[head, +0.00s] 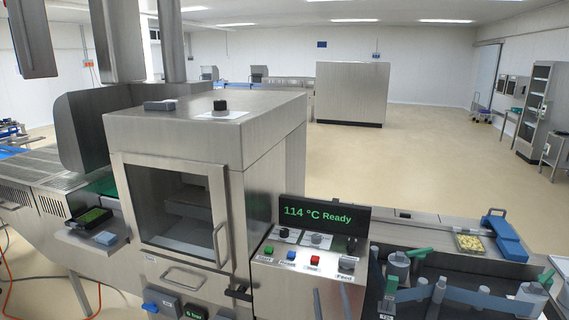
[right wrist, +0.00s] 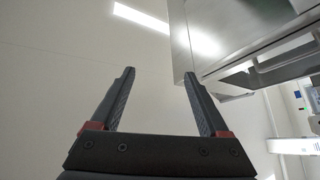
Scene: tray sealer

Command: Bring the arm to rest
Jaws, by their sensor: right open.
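My right gripper (head: 331,294) shows at the bottom middle of the head view, its two dark fingers pointing up in front of the control panel's lower part. In the right wrist view the fingers of the right gripper (right wrist: 160,75) stand well apart with nothing between them. The gripper is open and empty. Behind them are a pale surface and the corner of a steel housing (right wrist: 240,30) at the upper right. My left gripper is in neither view.
The steel tray sealer (head: 205,125) with its windowed door (head: 180,210) fills the centre left. Its display (head: 322,215) reads 114 °C Ready, above a row of buttons. At the right are a tray of yellow pieces (head: 469,243) and grey parts with green handles (head: 398,265).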

